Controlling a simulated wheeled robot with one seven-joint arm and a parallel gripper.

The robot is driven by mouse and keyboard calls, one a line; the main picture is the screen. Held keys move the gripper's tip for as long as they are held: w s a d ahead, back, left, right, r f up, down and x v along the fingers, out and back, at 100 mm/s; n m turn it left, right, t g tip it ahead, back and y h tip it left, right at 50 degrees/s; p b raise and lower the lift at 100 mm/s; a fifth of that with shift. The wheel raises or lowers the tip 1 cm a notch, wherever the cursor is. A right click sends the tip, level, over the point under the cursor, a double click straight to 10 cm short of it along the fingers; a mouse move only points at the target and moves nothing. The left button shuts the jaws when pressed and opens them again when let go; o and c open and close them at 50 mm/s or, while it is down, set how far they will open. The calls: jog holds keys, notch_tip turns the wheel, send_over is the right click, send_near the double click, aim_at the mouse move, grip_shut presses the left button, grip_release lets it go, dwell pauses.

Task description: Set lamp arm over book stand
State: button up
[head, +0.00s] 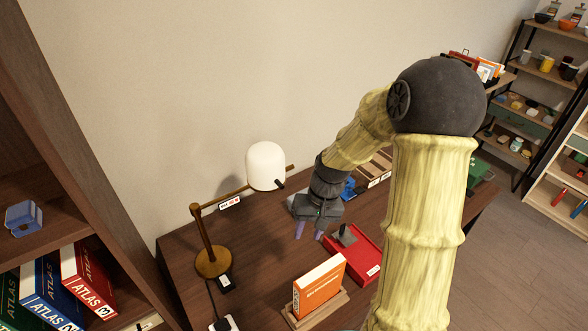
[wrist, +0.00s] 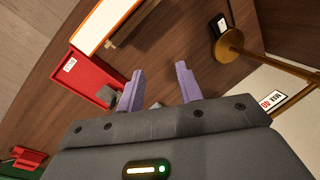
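The lamp has a round brass base (head: 212,262), an upright post and a brass arm (head: 232,193) reaching right and back. A white shade (head: 266,163) hangs near the arm's far end, with a short dark knob below it. The wooden book stand (head: 328,311) holds an upright orange book (head: 319,285) at the front of the desk. The shade is behind and left of the stand, not over it. My gripper (head: 309,231) is open and empty above the desk, right of the lamp and behind the book. The wrist view shows its purple fingers (wrist: 160,88) apart, with the lamp base (wrist: 230,44) beyond.
A red tray (head: 364,262) with a grey block lies just right of my gripper. A phone-like dark item (head: 226,283) lies by the lamp base. A bookcase with atlases (head: 85,280) stands at left.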

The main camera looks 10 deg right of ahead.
jog(key=w+f+m+y, duration=0.1)
jog(key=w+f+y, duration=0.25)
jog(key=w, duration=0.25)
jog(key=m+t+y, duration=0.4)
jog(key=t+y, duration=0.3)
jog(key=y, duration=0.2)
send_near(293, 168)
jog(key=v, duration=0.8)
jog(key=shift+w+r, duration=0.2)
jog(key=shift+r, duration=0.05)
jog(key=p+x, duration=0.4)
jog(key=x, duration=1.2)
jog(key=shift+a+f, duration=0.15)
jog(key=shift+a, duration=0.2)
jog(key=shift+w+a+f, duration=0.1)
jog(key=shift+a+f, duration=0.05)
jog(key=shift+a, duration=0.2)
jog(key=shift+c, duration=0.5)
grip_shut()
